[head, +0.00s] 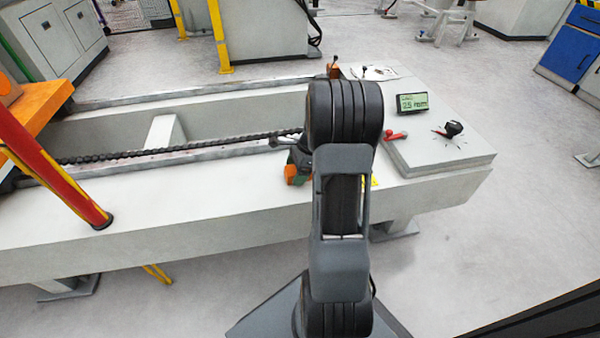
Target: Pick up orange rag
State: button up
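My arm rises through the middle of the head view, and my gripper is hidden behind its links. A small orange patch (291,172) shows just left of my arm, on the near side of the long pale machine bed. It sits low against a dark green and grey piece (298,157), partly covered by my arm. I cannot tell whether this patch is the orange rag or part of that piece. A smaller orange-brown block (333,70) stands at the bed's far edge. No clearly cloth-like orange thing shows.
The machine bed (190,215) carries a long dark screw (190,151). At its right end are a display (413,102), a red-handled lever (395,136) and a black knob (452,128). A red-yellow post (60,180) stands at left.

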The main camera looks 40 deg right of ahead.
aim_at(292, 170)
jog(key=c, duration=0.7)
jog(key=shift+r, duration=0.1)
jog(key=shift+r+p, duration=0.3)
jog(key=shift+r, duration=0.25)
notch_tip(292, 170, up, 2)
jog(key=shift+r+p, duration=0.2)
jog(key=shift+p, duration=0.35)
jog(key=d+r+p, duration=0.1)
jog(key=d+r, duration=0.1)
jog(key=r, duration=0.1)
jog(key=d+r+p, duration=0.2)
jog(key=d+r, duration=0.1)
jog(key=shift+w+d+r, duration=0.1)
jog(key=shift+w+d, duration=0.1)
jog(key=d+r+p, duration=0.1)
jog(key=d, duration=0.2)
jog(key=d+r+p, duration=0.1)
jog(key=d, duration=0.1)
jog(key=d+r+p, duration=0.1)
jog(key=d, duration=0.2)
jog(key=shift+w+d+r, duration=0.1)
jog(key=shift+w+d, duration=0.2)
